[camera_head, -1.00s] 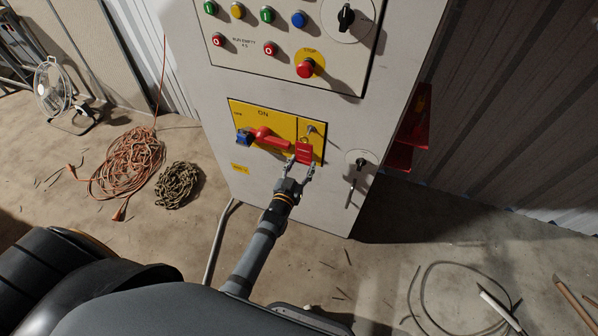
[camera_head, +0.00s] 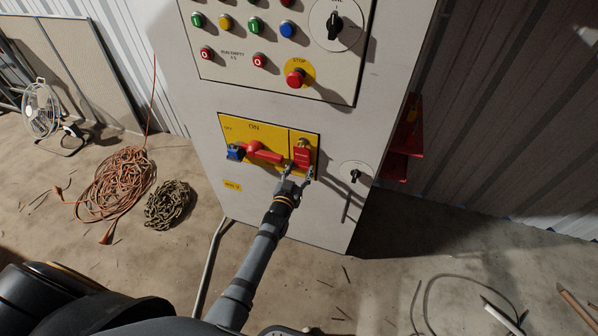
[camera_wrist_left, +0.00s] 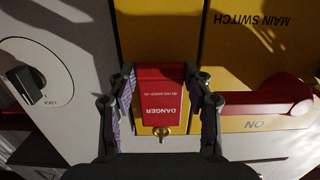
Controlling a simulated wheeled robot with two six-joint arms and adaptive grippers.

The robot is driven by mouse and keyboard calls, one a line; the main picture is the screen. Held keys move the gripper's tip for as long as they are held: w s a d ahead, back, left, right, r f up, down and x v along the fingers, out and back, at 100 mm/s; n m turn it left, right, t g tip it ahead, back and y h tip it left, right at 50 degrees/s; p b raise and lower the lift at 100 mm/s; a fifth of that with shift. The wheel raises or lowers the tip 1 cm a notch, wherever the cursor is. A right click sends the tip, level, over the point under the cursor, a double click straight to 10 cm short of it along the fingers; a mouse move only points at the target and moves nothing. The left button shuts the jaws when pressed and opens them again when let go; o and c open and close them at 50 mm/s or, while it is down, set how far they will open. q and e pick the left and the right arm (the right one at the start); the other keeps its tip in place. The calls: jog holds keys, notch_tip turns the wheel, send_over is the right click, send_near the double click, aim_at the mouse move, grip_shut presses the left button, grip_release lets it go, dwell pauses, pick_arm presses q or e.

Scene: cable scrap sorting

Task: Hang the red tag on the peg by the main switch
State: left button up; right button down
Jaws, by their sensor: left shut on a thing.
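The red tag (camera_head: 302,158), marked DANGER, is upright in front of the right part of the yellow main switch plate (camera_head: 270,125). It also shows in the left wrist view (camera_wrist_left: 161,95), upside down. My left gripper (camera_head: 298,171) is shut on the tag, with one finger at each side. A small brass-coloured piece (camera_wrist_left: 162,131) shows at the tag's upper end, and the peg is largely hidden there. I cannot tell whether the tag is on the peg. The red switch handle (camera_head: 264,154) lies left of the tag. My right gripper is not in view.
The grey cabinet (camera_head: 285,215) carries buttons and a red stop button (camera_head: 296,77) above. Orange cable (camera_head: 118,185) and chain (camera_head: 167,204) lie on the floor at left.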

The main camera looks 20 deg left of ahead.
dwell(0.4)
pick_arm(q)
jog(key=o, duration=1.2)
jog(key=shift+s, duration=0.4)
jog(key=s, duration=0.7)
jog(key=s+r, duration=0.1)
jog(key=s, duration=0.3)
jog(key=shift+s+a, duration=0.1)
jog(key=shift+a, duration=0.1)
